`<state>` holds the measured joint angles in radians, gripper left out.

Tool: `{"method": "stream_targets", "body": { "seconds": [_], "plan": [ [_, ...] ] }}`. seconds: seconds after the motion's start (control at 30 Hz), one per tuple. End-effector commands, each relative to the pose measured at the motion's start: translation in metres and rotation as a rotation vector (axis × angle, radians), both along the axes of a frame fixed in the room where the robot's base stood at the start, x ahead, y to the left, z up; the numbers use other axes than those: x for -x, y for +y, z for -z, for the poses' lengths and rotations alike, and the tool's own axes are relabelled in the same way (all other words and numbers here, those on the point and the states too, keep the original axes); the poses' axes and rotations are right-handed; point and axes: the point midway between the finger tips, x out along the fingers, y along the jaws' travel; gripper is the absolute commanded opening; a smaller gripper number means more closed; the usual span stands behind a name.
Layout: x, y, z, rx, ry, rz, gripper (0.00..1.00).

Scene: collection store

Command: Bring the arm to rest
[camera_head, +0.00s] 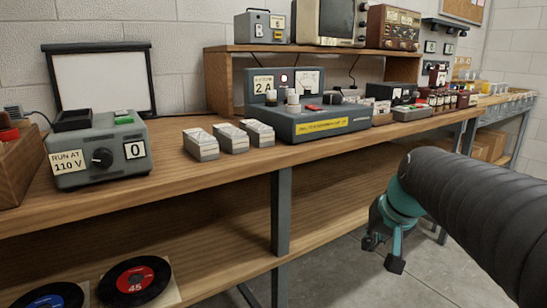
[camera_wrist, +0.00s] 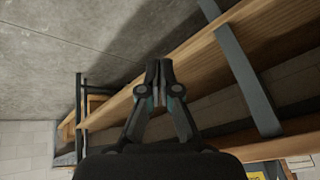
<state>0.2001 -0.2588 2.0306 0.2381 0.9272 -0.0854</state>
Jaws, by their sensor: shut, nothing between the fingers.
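My gripper (camera_head: 383,251) hangs in front of the bench at the right of the head view, below the level of the bench top. It points down toward the floor, and my dark sleeved arm reaches it from the right edge. In the wrist view my gripper (camera_wrist: 158,72) is shut, with its fingertips together and nothing between them. The wooden bench (camera_head: 250,174) is behind it, apart from the fingers. The bench's wooden edge (camera_wrist: 190,62) runs diagonally past the fingers in the wrist view.
A grey leg (camera_head: 281,215) supports the bench. On top stand a grey 110 V box (camera_head: 98,152), several small white-labelled boxes (camera_head: 230,138) and a blue-grey tester (camera_head: 318,121). Records (camera_head: 135,281) lie on the lower shelf. The concrete floor (camera_head: 345,270) around my gripper looks clear.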

Motion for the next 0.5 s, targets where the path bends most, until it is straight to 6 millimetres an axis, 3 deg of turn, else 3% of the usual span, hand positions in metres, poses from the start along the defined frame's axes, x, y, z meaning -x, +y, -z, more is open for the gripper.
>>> {"method": "stream_targets", "body": {
  "seconds": [0.03,0.1,0.3,0.4,0.5],
  "plan": [
    [0.027,0.005,0.010,0.026,0.022,-0.002,0.00],
    [0.058,0.009,0.027,0.063,0.048,-0.007,0.00],
    [0.136,0.020,0.063,0.166,0.078,-0.074,0.00],
    [0.161,0.026,0.071,0.192,0.066,-0.111,0.00],
    [0.174,0.033,0.067,0.196,0.033,-0.135,0.00]
  ]
}}
